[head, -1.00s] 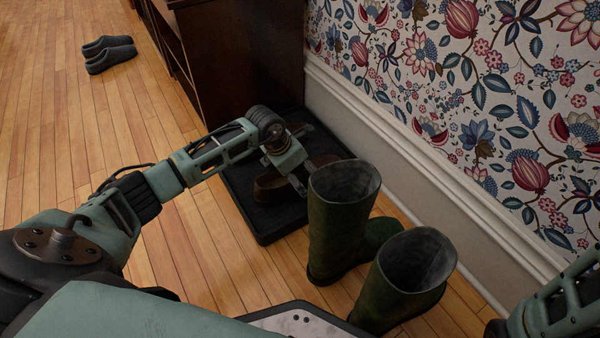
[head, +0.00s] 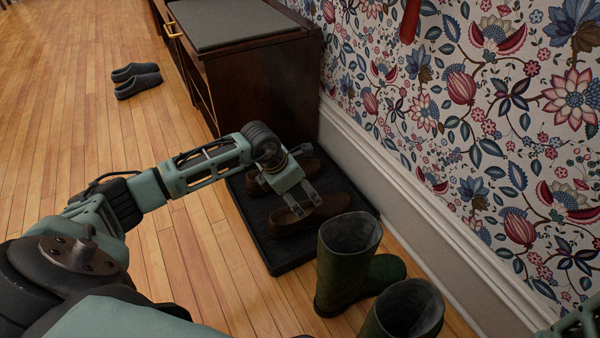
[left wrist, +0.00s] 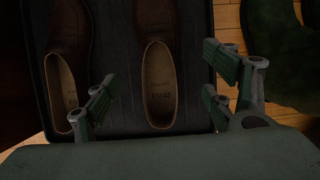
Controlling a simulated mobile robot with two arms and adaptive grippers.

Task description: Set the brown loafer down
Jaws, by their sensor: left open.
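Two brown loafers lie side by side on a black shoe tray (head: 285,268). The nearer loafer (head: 284,224) rests upright on the tray beside the green boots. The farther loafer (head: 306,168) is partly hidden behind my left gripper (head: 308,204). That gripper is open, with its fingertips just over the nearer loafer. In the left wrist view, the nearer loafer (left wrist: 158,80) shows between the spread fingers of my left gripper (left wrist: 160,92), and the farther loafer (left wrist: 67,55) is to the left.
Green rubber boots (head: 345,270) stand close to the tray's near side. A dark wooden cabinet (head: 262,95) with a grey top stands behind the tray, and the papered wall is to the right. Grey slippers (head: 136,82) lie on the open floor at far left.

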